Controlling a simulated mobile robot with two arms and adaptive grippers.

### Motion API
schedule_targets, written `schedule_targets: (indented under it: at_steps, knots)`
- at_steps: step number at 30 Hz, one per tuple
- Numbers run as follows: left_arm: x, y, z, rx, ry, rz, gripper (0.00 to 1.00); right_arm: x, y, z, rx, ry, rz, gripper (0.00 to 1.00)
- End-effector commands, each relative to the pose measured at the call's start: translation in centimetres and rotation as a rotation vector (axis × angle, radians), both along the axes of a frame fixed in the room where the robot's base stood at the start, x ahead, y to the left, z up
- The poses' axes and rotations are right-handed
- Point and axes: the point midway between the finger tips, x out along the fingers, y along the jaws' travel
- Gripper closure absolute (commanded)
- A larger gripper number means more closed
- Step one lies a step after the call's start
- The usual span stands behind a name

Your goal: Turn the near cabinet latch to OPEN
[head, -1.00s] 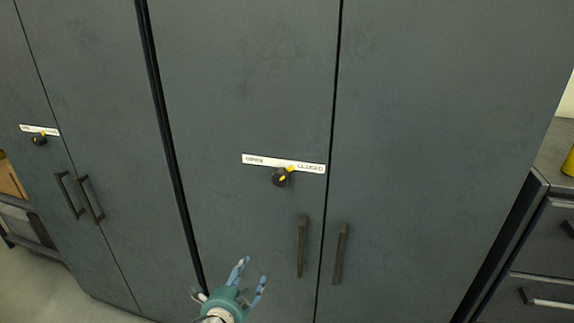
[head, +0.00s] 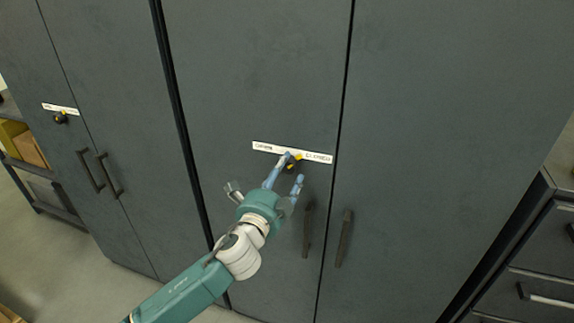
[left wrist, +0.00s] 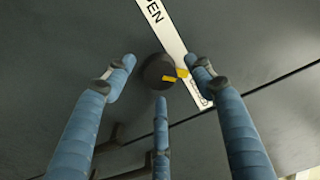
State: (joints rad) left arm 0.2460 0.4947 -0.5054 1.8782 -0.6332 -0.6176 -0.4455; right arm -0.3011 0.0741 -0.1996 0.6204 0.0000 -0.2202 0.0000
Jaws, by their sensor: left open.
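The near cabinet latch is a round black knob (head: 292,166) with a yellow pointer, below a white label strip (head: 270,148) on the tall dark cabinet door. The strip reads OPEN at its left and CLOSED at its right, and the pointer is toward the CLOSED side. My left gripper (head: 293,169) is open, with its blue fingers at the knob and partly covering it. In the left wrist view the knob (left wrist: 157,73) lies between the spread fingers, a third finger below it. I cannot tell whether any finger touches it. My right gripper is not in view.
Two vertical door handles (head: 343,238) stand below and right of the latch, one close to my left gripper. A farther cabinet at left has a similar knob (head: 61,117) and handles. A drawer unit (head: 535,270) stands at right.

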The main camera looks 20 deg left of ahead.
Motion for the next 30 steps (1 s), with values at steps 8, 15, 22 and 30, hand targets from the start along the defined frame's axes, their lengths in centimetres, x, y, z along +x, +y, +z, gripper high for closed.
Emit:
schedule_targets:
  at_steps: [8,15,22,30]
  knots:
    - [1.8,-0.1,0.0,-0.001,0.001,-0.002,0.46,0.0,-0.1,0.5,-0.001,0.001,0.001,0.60]
    - [1.8,-0.1,-0.1,-0.001,0.001,-0.001,0.48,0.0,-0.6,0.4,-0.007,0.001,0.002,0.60]
    - [1.8,-0.1,-0.1,-0.001,0.001,-0.001,0.91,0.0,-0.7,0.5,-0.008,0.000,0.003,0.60]
    - [1.8,-0.1,-0.2,-0.024,0.002,-0.001,0.91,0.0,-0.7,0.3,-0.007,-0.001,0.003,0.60]
